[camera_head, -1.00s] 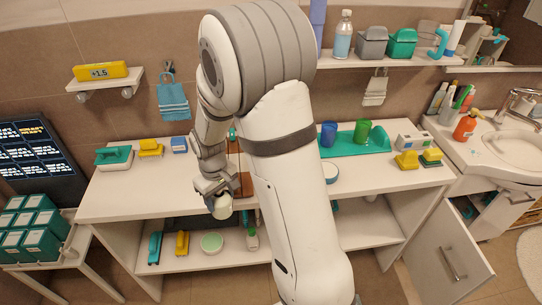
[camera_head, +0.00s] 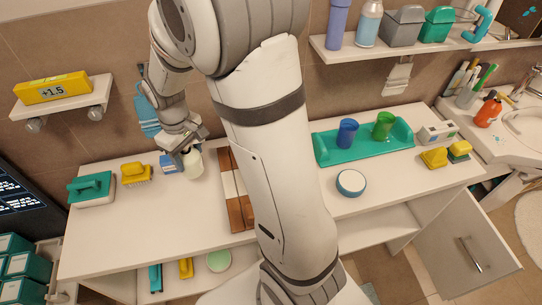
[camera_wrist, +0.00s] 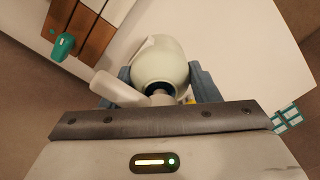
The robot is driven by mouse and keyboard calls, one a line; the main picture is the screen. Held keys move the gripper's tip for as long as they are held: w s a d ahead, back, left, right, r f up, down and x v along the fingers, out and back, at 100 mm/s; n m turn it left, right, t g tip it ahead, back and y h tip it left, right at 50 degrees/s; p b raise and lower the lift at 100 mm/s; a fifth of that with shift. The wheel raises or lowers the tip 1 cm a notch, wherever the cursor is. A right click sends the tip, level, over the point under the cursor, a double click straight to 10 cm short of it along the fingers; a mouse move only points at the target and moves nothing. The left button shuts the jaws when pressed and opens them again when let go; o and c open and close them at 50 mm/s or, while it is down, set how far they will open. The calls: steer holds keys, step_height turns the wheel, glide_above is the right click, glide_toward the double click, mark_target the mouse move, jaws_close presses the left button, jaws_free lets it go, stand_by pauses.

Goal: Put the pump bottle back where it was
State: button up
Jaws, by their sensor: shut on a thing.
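The pump bottle (camera_head: 193,164) is pale cream-green and rounded. My gripper (camera_head: 184,150) is shut on it, over the back left part of the white tabletop. It is beside a small blue-and-white item (camera_head: 168,162), and I cannot tell whether its base touches the table. In the wrist view the bottle (camera_wrist: 160,62) sits between the two blue-grey fingers of my gripper (camera_wrist: 158,88). A white spout-like part (camera_wrist: 117,89) sticks out to the left. The bottle's far end is hidden.
A yellow brush (camera_head: 136,174) and a green-handled brush (camera_head: 92,188) stand left. A brown-and-white slatted board (camera_head: 236,190) lies right of the bottle. A green tray (camera_head: 330,157) with cups is farther right. The left front tabletop (camera_head: 150,225) is clear.

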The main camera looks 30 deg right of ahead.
steer(key=shift+w, duration=0.5)
step_height(320, 180, down, 10)
steer(key=shift+s+r+p, duration=0.1)
steer(key=shift+s+p, duration=0.05)
steer(key=shift+p, duration=0.65)
steer(key=shift+f, duration=0.2)
steer(key=o, duration=1.3)
steer(key=shift+o, duration=0.2)
steer(key=shift+r, duration=0.1)
